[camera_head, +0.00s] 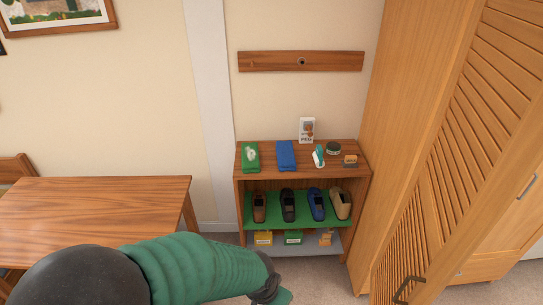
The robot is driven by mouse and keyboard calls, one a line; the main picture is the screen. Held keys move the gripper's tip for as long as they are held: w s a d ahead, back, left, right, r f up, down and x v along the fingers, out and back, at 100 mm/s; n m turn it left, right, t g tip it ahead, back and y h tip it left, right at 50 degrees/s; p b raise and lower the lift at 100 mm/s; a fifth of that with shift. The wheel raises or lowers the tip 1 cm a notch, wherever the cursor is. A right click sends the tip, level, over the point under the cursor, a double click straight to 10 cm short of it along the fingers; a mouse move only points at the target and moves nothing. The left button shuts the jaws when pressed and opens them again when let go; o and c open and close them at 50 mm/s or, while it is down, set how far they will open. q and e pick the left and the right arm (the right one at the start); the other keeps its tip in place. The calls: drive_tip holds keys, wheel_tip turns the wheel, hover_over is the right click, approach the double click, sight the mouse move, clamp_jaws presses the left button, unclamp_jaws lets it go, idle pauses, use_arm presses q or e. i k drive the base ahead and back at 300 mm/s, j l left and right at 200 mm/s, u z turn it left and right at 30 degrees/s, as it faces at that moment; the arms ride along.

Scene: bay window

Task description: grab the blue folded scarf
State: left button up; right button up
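The blue folded scarf (286,156) lies flat on the top of a small wooden shelf unit (304,177) against the wall. It lies between a green folded cloth (250,157) on its left and a small white and teal item on its right. Nothing covers it. My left arm, with a green sleeve, comes in at the bottom left and runs out of the bottom edge below the shelf, well short of the scarf. Its gripper fingers are not visible. My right gripper is not in view.
A wooden table (95,215) is at left; a tall louvred cabinet door (450,150) stands close at right.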

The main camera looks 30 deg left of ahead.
sight(284, 150)
drive_tip(key=i+j+u, duration=0.35)
drive_tip(key=i, duration=0.45)
drive_tip(key=i+j+u, duration=0.4)
drive_tip(key=i, duration=0.45)
drive_tip(key=i+u, duration=0.35)
drive_tip(key=i, duration=0.45)
